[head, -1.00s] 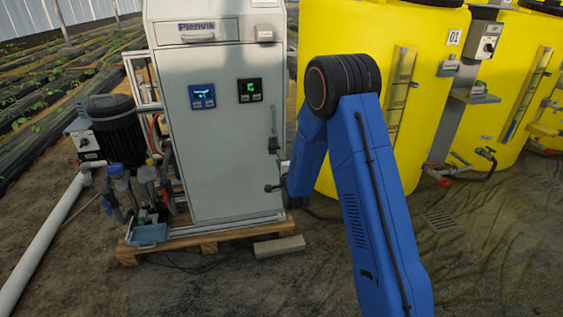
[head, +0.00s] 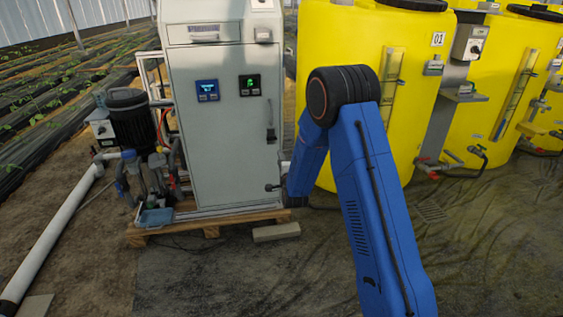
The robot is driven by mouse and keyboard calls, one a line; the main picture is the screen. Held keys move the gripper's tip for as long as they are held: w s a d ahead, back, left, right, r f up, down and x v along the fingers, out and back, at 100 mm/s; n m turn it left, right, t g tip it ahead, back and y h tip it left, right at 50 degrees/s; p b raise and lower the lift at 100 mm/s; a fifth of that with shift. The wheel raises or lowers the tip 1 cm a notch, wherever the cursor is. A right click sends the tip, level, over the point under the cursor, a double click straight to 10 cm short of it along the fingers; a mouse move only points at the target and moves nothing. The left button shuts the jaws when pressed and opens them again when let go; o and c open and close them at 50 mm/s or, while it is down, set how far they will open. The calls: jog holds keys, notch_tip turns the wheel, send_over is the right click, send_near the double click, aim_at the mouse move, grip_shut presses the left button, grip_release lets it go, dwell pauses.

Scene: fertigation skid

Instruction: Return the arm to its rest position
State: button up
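My blue arm (head: 372,200) rises from the lower right of the head view to a black elbow joint (head: 342,95). From there its far part folds down and away toward the grey cabinet. A small dark end piece, my gripper (head: 274,187), shows beside the cabinet's lower right edge. It is too small and partly hidden by my arm, so I cannot tell whether its fingers are open or shut. I see nothing held in it.
The grey control cabinet (head: 225,135) stands on a wooden pallet (head: 208,226) with a pump (head: 130,128) at its left. Yellow tanks (head: 425,90) stand behind and right of my arm. A loose block (head: 276,232) lies by the pallet. The floor in front is clear.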

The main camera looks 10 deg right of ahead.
jog(key=s+d+r+n+g, duration=0.2)
jog(key=s+r+n+g, duration=0.15)
jog(key=s+r, duration=0.55)
jog(key=s+d+r+n+g, duration=0.25)
jog(key=s+r+n, duration=0.35)
jog(key=s, duration=0.5)
jog(key=s+d+n+g, duration=0.2)
jog(key=s+n+g, duration=0.1)
jog(key=s, duration=1.7)
jog(key=s+d+r+n+g, duration=0.1)
jog(key=s+n+g, duration=0.3)
jog(key=s, duration=1.7)
jog(key=shift+s+d+r+n, duration=0.15)
jog(key=shift+s+d+n, duration=0.2)
jog(key=shift+n, duration=0.5)
jog(key=shift+o, duration=0.4)
jog(key=shift+w, duration=0.15)
